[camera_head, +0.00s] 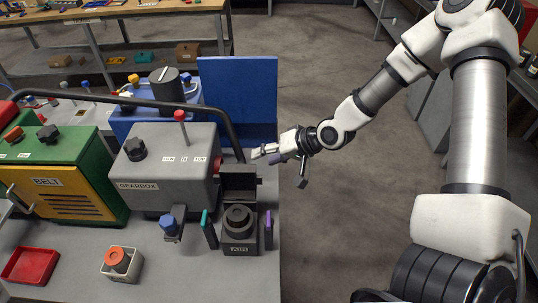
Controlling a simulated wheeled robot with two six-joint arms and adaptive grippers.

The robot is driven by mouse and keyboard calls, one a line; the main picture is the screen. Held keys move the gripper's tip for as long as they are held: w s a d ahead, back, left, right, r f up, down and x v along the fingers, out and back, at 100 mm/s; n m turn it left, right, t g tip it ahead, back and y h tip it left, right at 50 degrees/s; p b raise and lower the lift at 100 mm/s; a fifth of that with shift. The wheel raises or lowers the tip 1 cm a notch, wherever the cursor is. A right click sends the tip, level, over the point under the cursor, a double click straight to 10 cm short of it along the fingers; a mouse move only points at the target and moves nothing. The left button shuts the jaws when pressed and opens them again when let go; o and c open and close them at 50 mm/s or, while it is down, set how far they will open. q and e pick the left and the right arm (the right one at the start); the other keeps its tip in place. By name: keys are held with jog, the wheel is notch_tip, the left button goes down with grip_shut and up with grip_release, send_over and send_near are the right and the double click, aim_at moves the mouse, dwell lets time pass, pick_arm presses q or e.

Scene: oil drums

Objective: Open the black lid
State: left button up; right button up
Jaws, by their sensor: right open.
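A small black unit (240,247) stands near the right front edge of the workbench, with a round black knob-like part on top and a label on its front. A dark upright square piece (238,182) rises directly behind the round part; it looks like a raised black lid, but I cannot tell for sure. My right gripper (279,162) is open and empty, just right of and above this dark piece, beyond the bench's right edge. It appears apart from the unit. My left gripper is not in view.
The grey gearbox (170,180) and a black curved bar (150,103) stand left of my right gripper. A teal handle (208,230) and a purple handle (268,230) flank the unit. A blue panel (240,95) stands behind. Floor right of the bench is clear.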

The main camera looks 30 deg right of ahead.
jog(key=shift+s+r, duration=0.2)
jog(key=shift+r, duration=0.05)
